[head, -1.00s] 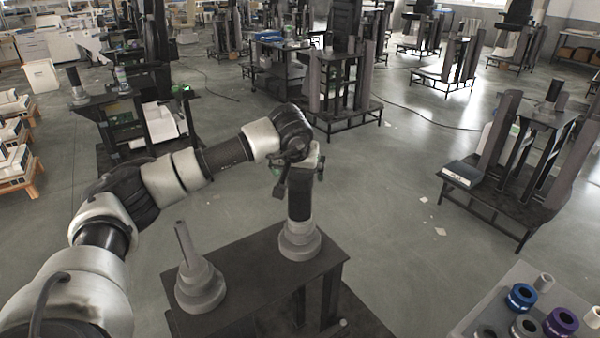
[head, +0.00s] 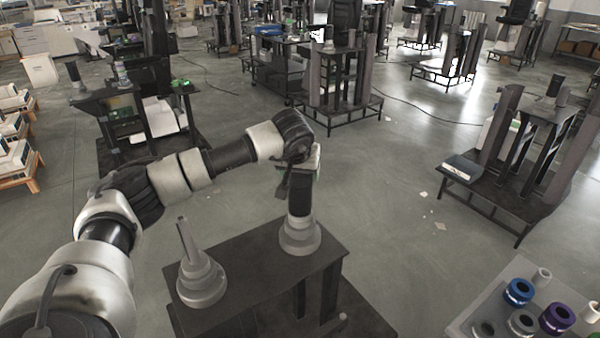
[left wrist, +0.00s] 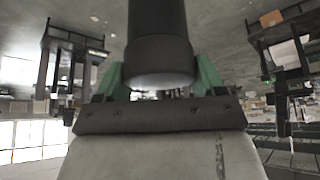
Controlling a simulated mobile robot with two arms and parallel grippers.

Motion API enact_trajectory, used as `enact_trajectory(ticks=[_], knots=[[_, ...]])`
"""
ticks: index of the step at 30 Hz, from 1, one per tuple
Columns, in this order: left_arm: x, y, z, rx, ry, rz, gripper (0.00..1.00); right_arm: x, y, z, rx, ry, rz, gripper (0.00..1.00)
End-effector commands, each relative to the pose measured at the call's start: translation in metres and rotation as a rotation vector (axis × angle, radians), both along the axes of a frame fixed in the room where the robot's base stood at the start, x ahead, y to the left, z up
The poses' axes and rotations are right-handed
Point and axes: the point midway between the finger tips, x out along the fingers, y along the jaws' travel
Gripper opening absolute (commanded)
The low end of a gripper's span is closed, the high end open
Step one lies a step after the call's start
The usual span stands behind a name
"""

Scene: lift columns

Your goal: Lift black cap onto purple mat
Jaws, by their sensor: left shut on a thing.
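The black cap (head: 301,196) is a dark upright cylinder above a stepped grey base (head: 300,238) on the dark stand (head: 250,262). My left gripper (head: 300,176) is shut on its upper part. In the left wrist view the black cap (left wrist: 158,35) sits between the green fingers of my left gripper (left wrist: 160,80). In the head view the cap still appears to meet the grey base; a small gap cannot be ruled out. No purple mat is clear to see; a purple ring (head: 557,319) lies at the lower right. My right gripper is not in view.
A second stepped grey base with a thin post (head: 202,280) stands on the left of the same stand. A pale tray (head: 497,296) at the lower right holds several rings, one of them blue (head: 519,292). Open floor lies beyond the stand.

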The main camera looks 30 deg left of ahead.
Motion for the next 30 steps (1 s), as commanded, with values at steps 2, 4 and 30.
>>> enact_trajectory(ticks=[2,4,30], knots=[[0.0,0.0,0.001,0.0,-0.002,0.0,0.41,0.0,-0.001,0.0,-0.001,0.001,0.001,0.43],[0.0,0.0,0.004,0.0,-0.003,0.0,0.41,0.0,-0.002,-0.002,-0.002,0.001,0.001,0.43],[0.007,-0.109,0.105,0.0,-0.003,-0.002,0.41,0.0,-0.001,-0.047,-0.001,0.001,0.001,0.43]])
